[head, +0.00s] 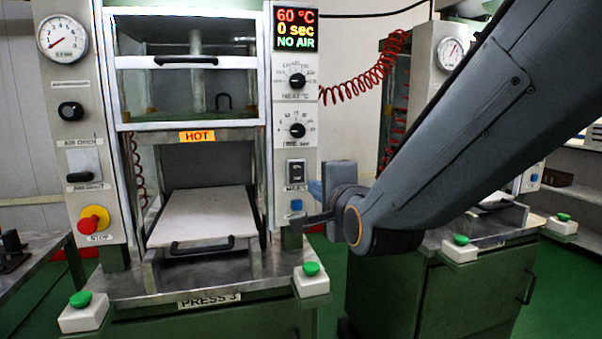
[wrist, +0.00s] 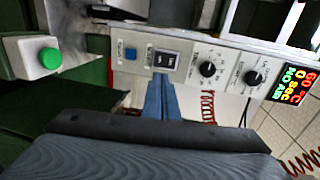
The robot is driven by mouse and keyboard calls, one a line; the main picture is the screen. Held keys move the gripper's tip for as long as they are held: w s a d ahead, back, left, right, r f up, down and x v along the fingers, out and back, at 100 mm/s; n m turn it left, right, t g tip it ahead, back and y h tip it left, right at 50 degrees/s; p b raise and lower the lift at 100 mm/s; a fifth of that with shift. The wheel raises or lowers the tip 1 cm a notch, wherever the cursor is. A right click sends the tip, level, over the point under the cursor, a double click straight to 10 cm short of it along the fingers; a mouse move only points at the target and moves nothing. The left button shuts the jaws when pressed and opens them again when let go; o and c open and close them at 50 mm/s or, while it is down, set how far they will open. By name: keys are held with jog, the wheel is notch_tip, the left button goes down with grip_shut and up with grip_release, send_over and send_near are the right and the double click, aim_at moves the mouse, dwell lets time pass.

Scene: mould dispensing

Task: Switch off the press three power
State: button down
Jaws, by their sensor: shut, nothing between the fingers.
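Press three (head: 208,302) stands ahead, with its name plate on the front edge. Its right panel carries a black main power switch (head: 296,171), which also shows in the wrist view (wrist: 165,60). The display (head: 296,29) is lit and reads 60 °C, 0 sec, NO AIR. My gripper (head: 313,188) is shut and empty, just right of the panel at about the switch's lower edge. In the wrist view its blue fingers (wrist: 160,92) point at the switch, with the tips close below it. I cannot tell whether they touch.
A blue button (head: 296,205) sits below the switch, and two knobs (head: 297,81) (head: 297,130) above it. Green buttons (head: 311,269) (head: 80,299) stand at the front corners. A red-yellow stop button (head: 94,219) is on the left panel. A red coiled hose (head: 365,83) hangs at right.

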aim_at(298, 178)
jog(key=p+x, duration=0.4)
jog(key=x, duration=0.8)
jog(key=shift+w+f, duration=0.1)
jog(key=shift+w, duration=0.1)
jog(key=shift+f, duration=0.1)
